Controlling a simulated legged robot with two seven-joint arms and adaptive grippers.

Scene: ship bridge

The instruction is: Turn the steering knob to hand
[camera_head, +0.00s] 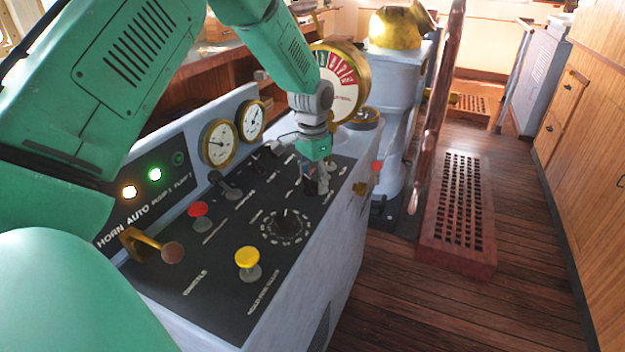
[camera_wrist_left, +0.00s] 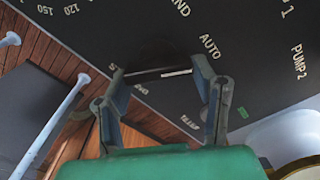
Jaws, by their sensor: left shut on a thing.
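My left gripper (camera_head: 316,183) points down at the far right part of the dark console panel (camera_head: 225,300). In the left wrist view its two fingers (camera_wrist_left: 158,74) are shut on a black knob, the steering knob (camera_wrist_left: 160,62), one on each side. A pale pointer line shows on the knob between the fingertips. The words AUTO and "...ND", probably HAND, stand on the panel near the knob. In the head view the gripper largely hides the knob. My right gripper is not in view.
Near my gripper are a black dial knob (camera_head: 287,222), a yellow button (camera_head: 247,259), a red button (camera_head: 198,210) and a brass lever (camera_head: 150,244). Two round gauges (camera_head: 219,143) and a brass telegraph dial (camera_head: 338,84) stand behind.

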